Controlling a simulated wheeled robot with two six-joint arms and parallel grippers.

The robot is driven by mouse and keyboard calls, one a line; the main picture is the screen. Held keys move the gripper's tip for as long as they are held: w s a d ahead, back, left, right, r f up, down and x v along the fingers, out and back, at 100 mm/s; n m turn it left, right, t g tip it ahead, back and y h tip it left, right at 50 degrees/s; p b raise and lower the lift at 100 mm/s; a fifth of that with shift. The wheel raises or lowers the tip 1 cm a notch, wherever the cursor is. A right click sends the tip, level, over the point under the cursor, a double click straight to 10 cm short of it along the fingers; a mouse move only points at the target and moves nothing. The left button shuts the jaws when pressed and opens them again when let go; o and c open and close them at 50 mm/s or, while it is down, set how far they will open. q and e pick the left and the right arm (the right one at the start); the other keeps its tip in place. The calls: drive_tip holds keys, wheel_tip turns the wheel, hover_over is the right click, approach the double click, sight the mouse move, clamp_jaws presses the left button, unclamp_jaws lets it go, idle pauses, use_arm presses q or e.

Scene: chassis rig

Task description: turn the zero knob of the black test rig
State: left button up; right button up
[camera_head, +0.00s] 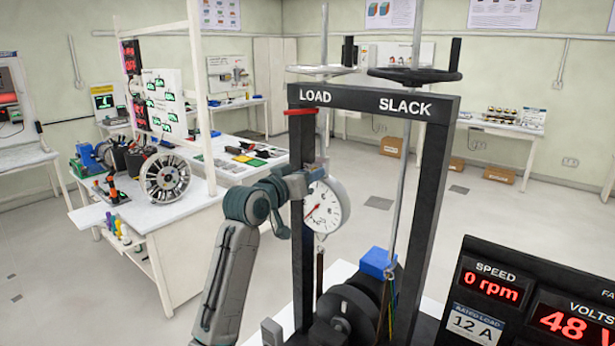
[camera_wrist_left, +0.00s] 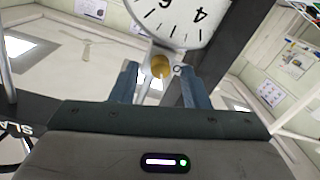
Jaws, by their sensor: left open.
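The black test rig (camera_head: 432,170) is a tall frame marked LOAD and SLACK. A round white dial gauge (camera_head: 327,208) with a red needle hangs under its LOAD side. In the left wrist view part of the dial (camera_wrist_left: 182,20) fills the top, its numerals upside down. A small brass-coloured knob (camera_wrist_left: 160,66), which looks like the zero knob, sits at the dial's edge. My left gripper (camera_head: 316,174) is at the top of the dial. In the wrist view its open fingers (camera_wrist_left: 160,86) stand either side of the knob, with visible gaps. My right gripper is out of view.
The rig's uprights stand close to my left wrist. Two handwheels (camera_head: 415,75) top the frame. A blue block (camera_head: 377,262) and dark drum parts sit lower inside. A display panel (camera_head: 530,300) reading 0 rpm and 48 V stands front right. A white workbench (camera_head: 165,215) is left.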

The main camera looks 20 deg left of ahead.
use_arm(q)
drive_tip(key=b+v, duration=0.4)
drive_tip(key=v, duration=0.6)
drive_tip(key=shift+s+b, duration=0.25)
drive_tip(key=shift+b, duration=0.15)
drive_tip(key=shift+f, duration=0.15)
